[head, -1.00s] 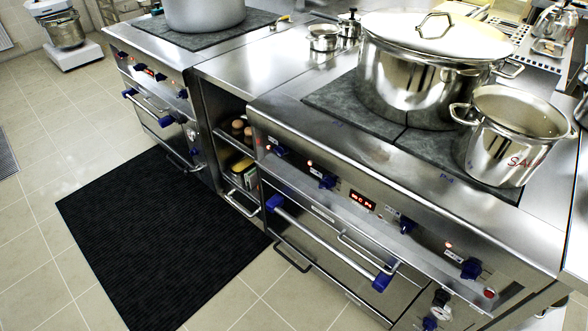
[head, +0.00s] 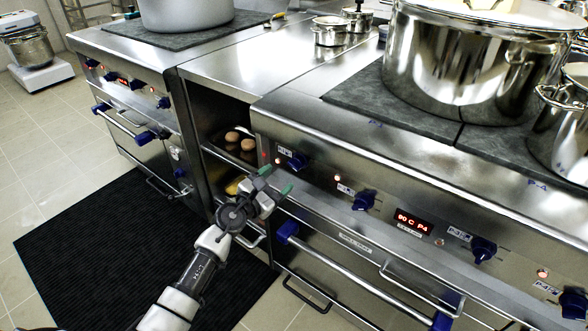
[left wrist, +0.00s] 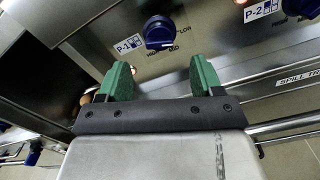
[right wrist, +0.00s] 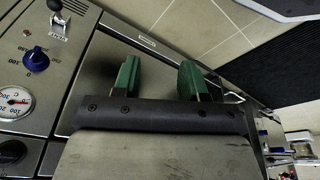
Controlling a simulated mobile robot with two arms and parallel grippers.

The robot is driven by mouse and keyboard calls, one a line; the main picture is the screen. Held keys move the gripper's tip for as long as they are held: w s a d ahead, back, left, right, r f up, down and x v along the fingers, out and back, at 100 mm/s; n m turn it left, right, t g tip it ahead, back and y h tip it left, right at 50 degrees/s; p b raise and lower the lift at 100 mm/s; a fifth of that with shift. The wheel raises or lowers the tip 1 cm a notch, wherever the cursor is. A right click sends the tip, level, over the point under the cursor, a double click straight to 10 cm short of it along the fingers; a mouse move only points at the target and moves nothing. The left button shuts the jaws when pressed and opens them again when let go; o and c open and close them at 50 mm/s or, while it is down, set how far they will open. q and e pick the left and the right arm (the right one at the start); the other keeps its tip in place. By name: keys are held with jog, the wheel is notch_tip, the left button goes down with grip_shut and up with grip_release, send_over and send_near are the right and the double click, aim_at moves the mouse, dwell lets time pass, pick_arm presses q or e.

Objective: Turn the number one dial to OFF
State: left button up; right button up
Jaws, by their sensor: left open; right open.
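The number one dial is the blue P-1 knob (head: 298,160) at the left end of the near stove's front panel in the head view. It shows larger in the left wrist view (left wrist: 160,32), beside its P-1 label, with LOW, MED and HIGH marks around it. In the left wrist view the open fingers (left wrist: 162,70) straddle the knob's line. My right gripper (right wrist: 158,72) is open and empty, away from the knob.
Other blue knobs, P-2 (head: 364,200) and one further right (head: 483,249), sit along the panel beside a red display (head: 413,222). A blue-ended oven handle (head: 360,272) runs below. A large pot (head: 470,70) stands on top. An open shelf holds eggs (head: 240,142).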

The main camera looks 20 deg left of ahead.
aim_at(292, 167)
pick_arm(q)
jog(key=b+x, duration=0.1)
jog(key=x, duration=0.6)
jog(key=shift+a+f+b, duration=0.1)
jog(key=shift+f+b, duration=0.1)
jog(key=shift+b, duration=0.15)
jog(key=shift+w, duration=0.35)
pick_arm(e)
jog(key=w+v, duration=0.1)
jog(key=v, duration=0.6)
jog(key=shift+w+r, duration=0.2)
jog(key=shift+w, duration=0.35)
pick_arm(q)
jog(key=c, duration=0.9)
jog(key=shift+o, duration=0.2)
